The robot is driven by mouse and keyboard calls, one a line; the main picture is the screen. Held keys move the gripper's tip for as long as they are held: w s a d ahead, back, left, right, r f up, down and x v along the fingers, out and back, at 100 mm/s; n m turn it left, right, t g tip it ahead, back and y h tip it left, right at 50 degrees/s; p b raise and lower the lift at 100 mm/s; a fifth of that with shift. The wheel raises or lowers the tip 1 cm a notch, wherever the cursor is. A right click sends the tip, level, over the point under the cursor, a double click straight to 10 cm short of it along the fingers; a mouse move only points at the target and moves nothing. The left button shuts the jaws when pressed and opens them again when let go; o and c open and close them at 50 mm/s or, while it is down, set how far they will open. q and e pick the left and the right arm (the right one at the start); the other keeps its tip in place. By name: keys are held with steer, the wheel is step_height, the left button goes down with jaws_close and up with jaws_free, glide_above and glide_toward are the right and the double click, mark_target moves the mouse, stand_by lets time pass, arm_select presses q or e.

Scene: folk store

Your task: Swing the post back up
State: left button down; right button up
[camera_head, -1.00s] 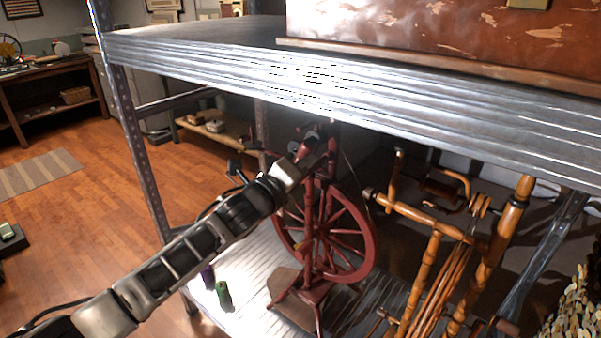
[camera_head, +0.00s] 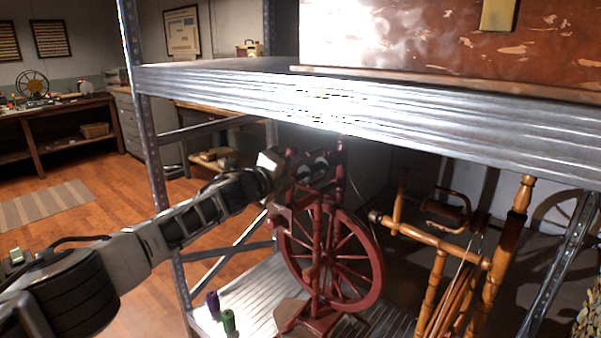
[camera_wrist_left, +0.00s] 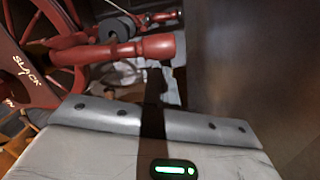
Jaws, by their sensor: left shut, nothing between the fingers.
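The red spinning wheel (camera_head: 372,258) stands on the lower metal shelf. In the left wrist view, a red turned post (camera_wrist_left: 150,47) with a rounded end lies across the upper picture, pointing right. Beside it is a red wheel part lettered "SLACK" (camera_wrist_left: 22,70). My left gripper (camera_head: 291,166) is at the top of the red wheel, under the upper shelf. Its dark shut fingers (camera_wrist_left: 153,90) are just below the post in the wrist view, with nothing held. I cannot tell whether they touch the post. My right gripper is out of view.
The upper metal shelf (camera_head: 400,125) passes close above my left gripper. An orange-brown wooden spinning wheel (camera_head: 437,270) stands to the right. A purple spool (camera_head: 213,304) and a green spool (camera_head: 229,321) stand at the lower shelf's left. Wooden floor is open on the left.

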arm_select(q)
steer(key=shift+w+a+r, duration=0.2)
steer(key=shift+w+a, duration=0.35)
steer(key=shift+a, duration=0.05)
stand_by(0.3)
steer(key=v, duration=1.6)
steer(key=shift+f, duration=0.1)
